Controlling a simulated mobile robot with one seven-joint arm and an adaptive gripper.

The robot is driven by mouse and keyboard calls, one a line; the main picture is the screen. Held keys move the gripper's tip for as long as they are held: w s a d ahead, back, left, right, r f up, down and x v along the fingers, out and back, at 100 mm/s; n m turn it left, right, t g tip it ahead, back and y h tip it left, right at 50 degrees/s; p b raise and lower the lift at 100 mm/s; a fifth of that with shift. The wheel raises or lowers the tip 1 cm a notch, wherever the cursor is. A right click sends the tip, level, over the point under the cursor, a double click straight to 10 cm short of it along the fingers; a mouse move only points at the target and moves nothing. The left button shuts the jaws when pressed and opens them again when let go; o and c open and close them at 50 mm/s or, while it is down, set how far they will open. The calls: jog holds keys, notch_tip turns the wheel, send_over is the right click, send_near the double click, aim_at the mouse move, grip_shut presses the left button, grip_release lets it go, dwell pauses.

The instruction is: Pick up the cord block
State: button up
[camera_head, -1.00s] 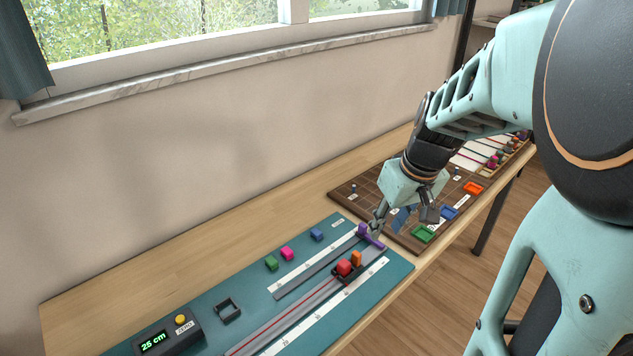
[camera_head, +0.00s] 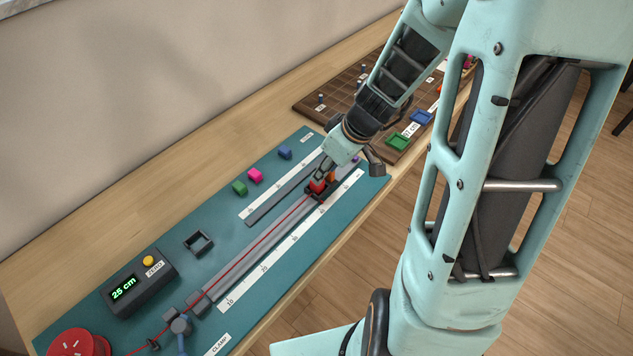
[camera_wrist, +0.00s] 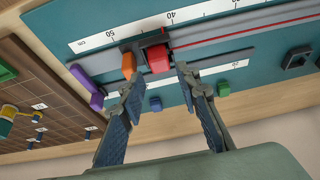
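The red cord block (camera_head: 317,187) sits in a dark carriage on the long rail of the teal board, with a red cord (camera_head: 265,240) running from it to the lower left. In the wrist view the red block (camera_wrist: 158,59) lies just beyond my fingertips, roughly between their lines. My gripper (camera_wrist: 157,84) is open and empty. In the head view my gripper (camera_head: 322,172) is over the block and partly covers it. An orange piece (camera_wrist: 129,64) stands close beside the red block. I cannot tell whether a finger touches either.
Green (camera_head: 240,188), pink (camera_head: 255,175) and blue (camera_head: 285,153) blocks stand behind the rails. A purple piece (camera_wrist: 97,102) is close by in the wrist view. A display box (camera_head: 138,283) reading 25 cm and an empty dark frame (camera_head: 198,242) are to the left. A brown gridded board (camera_head: 330,97) lies beyond.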

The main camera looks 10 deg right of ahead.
jog(key=shift+x, duration=2.8)
jog(key=shift+d, duration=0.1)
grip_shut()
